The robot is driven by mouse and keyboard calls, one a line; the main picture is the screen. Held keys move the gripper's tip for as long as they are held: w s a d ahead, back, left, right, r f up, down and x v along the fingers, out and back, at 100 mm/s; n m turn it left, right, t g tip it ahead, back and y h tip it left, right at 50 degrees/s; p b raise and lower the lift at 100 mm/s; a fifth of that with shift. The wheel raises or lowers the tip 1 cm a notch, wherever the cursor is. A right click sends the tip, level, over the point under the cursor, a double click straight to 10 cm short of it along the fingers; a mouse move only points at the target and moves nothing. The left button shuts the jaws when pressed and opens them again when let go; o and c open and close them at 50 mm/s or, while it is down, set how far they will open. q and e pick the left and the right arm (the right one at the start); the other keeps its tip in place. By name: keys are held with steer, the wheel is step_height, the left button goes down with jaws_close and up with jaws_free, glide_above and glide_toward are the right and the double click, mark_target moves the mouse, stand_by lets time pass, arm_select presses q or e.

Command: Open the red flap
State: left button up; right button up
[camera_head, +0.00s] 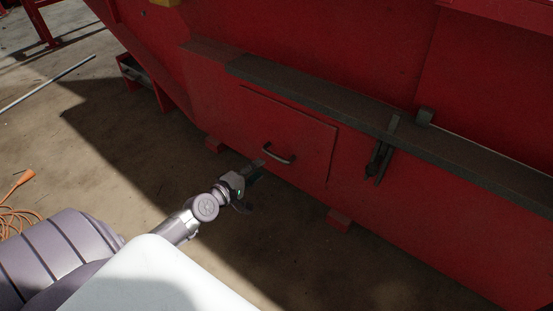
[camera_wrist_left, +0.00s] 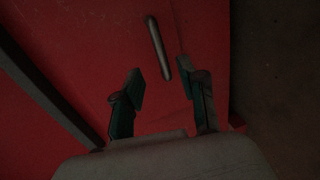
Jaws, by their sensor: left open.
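The red flap (camera_head: 290,122) is a rectangular panel in the side of the red machine, and it looks closed. A dark bar handle (camera_head: 280,156) sits low on it. My left gripper (camera_head: 257,177) is just left of and below the handle. In the left wrist view my left gripper (camera_wrist_left: 161,76) is open and empty, with its fingers spread. The handle (camera_wrist_left: 158,47) shows just ahead, in line with the gap between the fingertips; I cannot tell the exact distance. My right gripper is not in view.
A dark ledge (camera_head: 330,100) runs along the machine above the flap. A dark latch-like bracket (camera_head: 381,150) stands right of the flap. An orange cable (camera_head: 14,216) lies on the floor at left. The front floor is clear.

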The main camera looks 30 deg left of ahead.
mark_target(275, 158)
arm_select(q)
steer(key=b+x, duration=0.2)
steer(key=x, duration=0.8)
steer(key=shift+d, duration=0.15)
steer(key=shift+c, duration=0.2)
jaws_close()
steer(key=shift+s, duration=0.1)
